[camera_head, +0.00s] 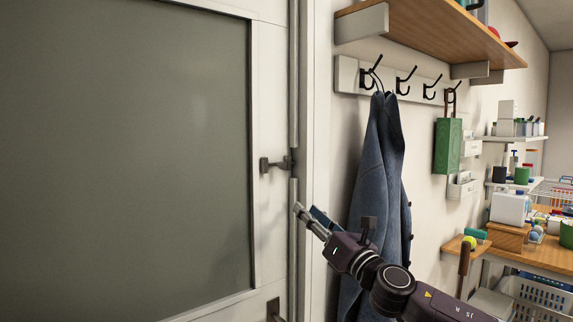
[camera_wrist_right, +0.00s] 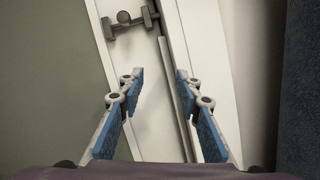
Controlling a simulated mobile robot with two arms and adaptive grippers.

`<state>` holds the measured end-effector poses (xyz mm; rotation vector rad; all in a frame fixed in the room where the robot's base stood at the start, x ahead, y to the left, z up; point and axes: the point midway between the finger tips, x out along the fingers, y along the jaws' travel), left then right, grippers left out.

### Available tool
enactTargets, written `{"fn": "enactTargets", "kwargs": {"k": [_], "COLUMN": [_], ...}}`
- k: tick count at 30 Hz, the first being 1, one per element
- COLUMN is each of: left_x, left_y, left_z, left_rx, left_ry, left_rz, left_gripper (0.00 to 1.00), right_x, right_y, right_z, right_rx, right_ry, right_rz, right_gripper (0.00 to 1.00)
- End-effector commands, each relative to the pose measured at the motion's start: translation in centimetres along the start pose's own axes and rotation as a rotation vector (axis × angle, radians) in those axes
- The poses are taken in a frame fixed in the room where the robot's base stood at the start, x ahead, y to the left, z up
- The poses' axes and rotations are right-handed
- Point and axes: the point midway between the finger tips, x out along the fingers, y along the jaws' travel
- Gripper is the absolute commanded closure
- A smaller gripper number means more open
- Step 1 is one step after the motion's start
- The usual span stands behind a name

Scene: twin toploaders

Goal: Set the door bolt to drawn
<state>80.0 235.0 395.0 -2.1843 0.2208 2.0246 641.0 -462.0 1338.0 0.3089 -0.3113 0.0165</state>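The dark grey door bolt (camera_head: 275,164) is mounted on the white edge of the door, close to the jamb. In the right wrist view the bolt (camera_wrist_right: 130,22) is at the top, with a round knob and a crossbar between end pieces. I cannot tell whether it reaches into the jamb. My right gripper (camera_head: 305,212) is below and to the right of the bolt, apart from it. In the wrist view its two blue-padded fingers (camera_wrist_right: 160,78) are spread with nothing between them. My left gripper is not in view.
The door (camera_head: 130,150) has a large grey panel and appears closed. A dark handle (camera_head: 274,312) sits lower on it. A blue jacket (camera_head: 378,180) hangs from a hook rack right of the jamb, behind my right arm. Shelves and a cluttered workbench (camera_head: 545,255) stand farther right.

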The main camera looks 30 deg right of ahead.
Motion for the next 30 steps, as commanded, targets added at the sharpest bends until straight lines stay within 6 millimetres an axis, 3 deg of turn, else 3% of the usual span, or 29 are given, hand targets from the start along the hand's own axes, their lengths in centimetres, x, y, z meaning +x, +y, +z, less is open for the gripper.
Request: {"fn": "enactTargets", "kwargs": {"k": [1, 3, 7, 14, 21, 30], "left_x": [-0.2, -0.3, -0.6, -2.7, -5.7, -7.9], "left_y": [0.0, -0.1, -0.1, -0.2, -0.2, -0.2], "left_z": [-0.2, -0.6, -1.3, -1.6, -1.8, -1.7], "left_rx": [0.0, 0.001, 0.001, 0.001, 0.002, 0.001], "left_ry": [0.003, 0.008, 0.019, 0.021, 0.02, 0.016], "left_rz": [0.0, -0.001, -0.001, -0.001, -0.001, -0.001], "left_gripper": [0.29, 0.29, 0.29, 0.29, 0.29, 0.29], "right_x": [0.3, 0.5, 0.6, 1.8, 4.5, 7.6], "right_y": [1.7, 3.4, 5.0, 5.2, 5.7, 6.0], "right_z": [2.5, 4.7, 6.7, 7.6, 7.8, 7.4], "right_rx": [-0.088, -0.18, -0.271, -0.276, -0.274, -0.276], "right_ry": [-0.022, -0.043, -0.064, -0.07, -0.071, -0.068], "right_rz": [0.04, 0.079, 0.114, 0.113, 0.114, 0.116], "right_gripper": [0.68, 0.68, 0.68, 0.68, 0.68, 0.68]}}
